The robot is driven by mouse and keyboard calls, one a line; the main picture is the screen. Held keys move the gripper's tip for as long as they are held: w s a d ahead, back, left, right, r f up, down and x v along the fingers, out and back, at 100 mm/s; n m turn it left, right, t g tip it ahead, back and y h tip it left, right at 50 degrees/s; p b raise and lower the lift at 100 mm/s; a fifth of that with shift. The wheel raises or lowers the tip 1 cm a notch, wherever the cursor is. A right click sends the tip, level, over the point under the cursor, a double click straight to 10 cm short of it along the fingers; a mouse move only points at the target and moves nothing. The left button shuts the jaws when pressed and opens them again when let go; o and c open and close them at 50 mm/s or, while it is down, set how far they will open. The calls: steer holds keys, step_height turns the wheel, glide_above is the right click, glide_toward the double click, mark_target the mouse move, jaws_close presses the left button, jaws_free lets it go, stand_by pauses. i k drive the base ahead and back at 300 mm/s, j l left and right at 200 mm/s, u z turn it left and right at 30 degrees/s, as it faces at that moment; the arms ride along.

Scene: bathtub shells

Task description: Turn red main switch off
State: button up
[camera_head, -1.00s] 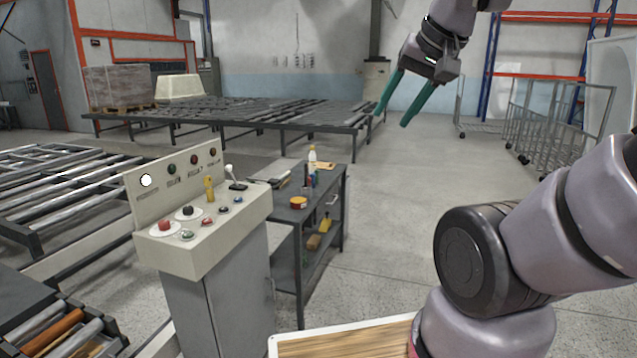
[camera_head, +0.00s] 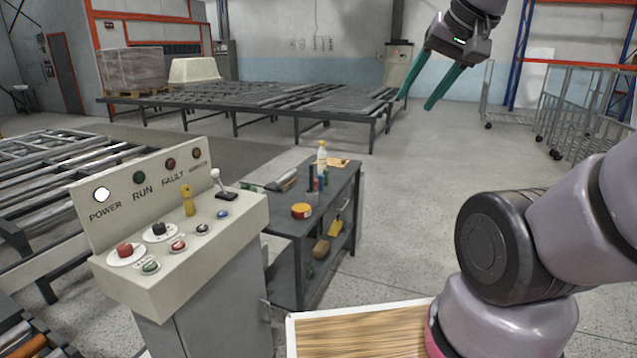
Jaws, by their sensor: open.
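A pale control console (camera_head: 118,280) stands at left on a grey cabinet. A large red knob (camera_head: 125,250) on a round white plate sits at its front left corner; it looks like the red main switch, but its setting is too small to read. A smaller red button (camera_head: 178,245) lies to its right. The white lamp over the word POWER (camera_head: 102,194) is bright. My gripper (camera_head: 415,102) hangs at the upper right with teal fingers apart and empty, pointing down-left, far from the console.
A black knob (camera_head: 158,229), a yellow handle (camera_head: 187,200) and a joystick (camera_head: 216,180) rise near the red knob. A dark workbench (camera_head: 270,222) with bottles and tools stands right of the console. Roller conveyors lie at left and behind.

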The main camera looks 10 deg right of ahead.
mark_target(126, 249)
steer(key=u, duration=1.45)
